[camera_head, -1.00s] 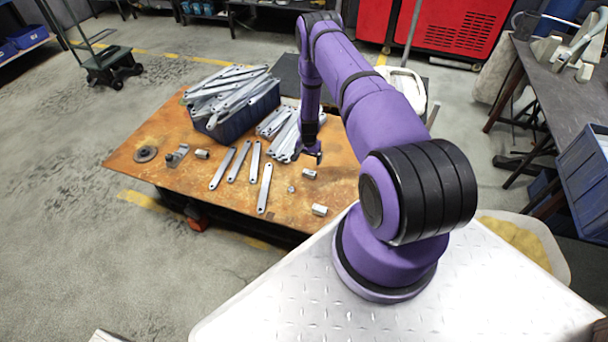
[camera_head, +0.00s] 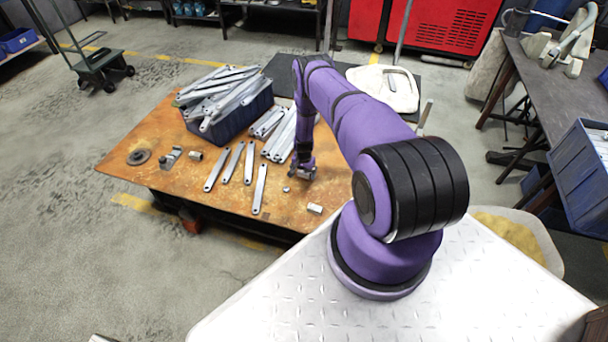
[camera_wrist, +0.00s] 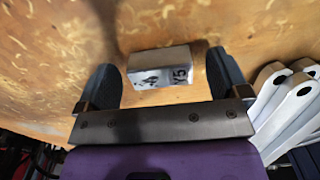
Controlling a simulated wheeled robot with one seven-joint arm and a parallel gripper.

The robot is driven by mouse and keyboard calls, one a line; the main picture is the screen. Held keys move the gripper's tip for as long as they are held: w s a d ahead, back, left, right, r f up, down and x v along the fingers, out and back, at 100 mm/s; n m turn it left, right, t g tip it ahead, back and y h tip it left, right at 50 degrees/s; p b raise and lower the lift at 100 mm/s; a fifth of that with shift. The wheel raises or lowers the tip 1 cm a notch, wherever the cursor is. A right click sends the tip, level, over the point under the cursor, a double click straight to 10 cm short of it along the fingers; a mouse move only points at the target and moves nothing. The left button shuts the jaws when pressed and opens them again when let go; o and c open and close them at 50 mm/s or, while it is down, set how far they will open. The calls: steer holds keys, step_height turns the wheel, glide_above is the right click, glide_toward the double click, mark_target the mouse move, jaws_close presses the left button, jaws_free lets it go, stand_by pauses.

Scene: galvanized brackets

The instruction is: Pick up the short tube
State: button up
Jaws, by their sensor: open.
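A short silvery piece, which I take to be the short tube (camera_wrist: 160,67), lies on the orange-brown tabletop in the wrist view. Its near face is pale with dark marks; I see no bore. My gripper (camera_wrist: 163,60) is open, with one dark finger on each side of the piece. In the head view my gripper (camera_head: 303,172) is low over the table's right part and largely covers the piece there.
Flat grey bars (camera_head: 240,165) lie left of my gripper, and a stack of bars (camera_wrist: 288,108) is close beside its right finger. A blue bin (camera_head: 232,118) heaped with bars stands behind. Small metal parts (camera_head: 315,209) (camera_head: 195,155) lie around.

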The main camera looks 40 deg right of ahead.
steer(key=shift+f, duration=0.45)
steer(key=c, duration=1)
steer(key=shift+r, duration=0.15)
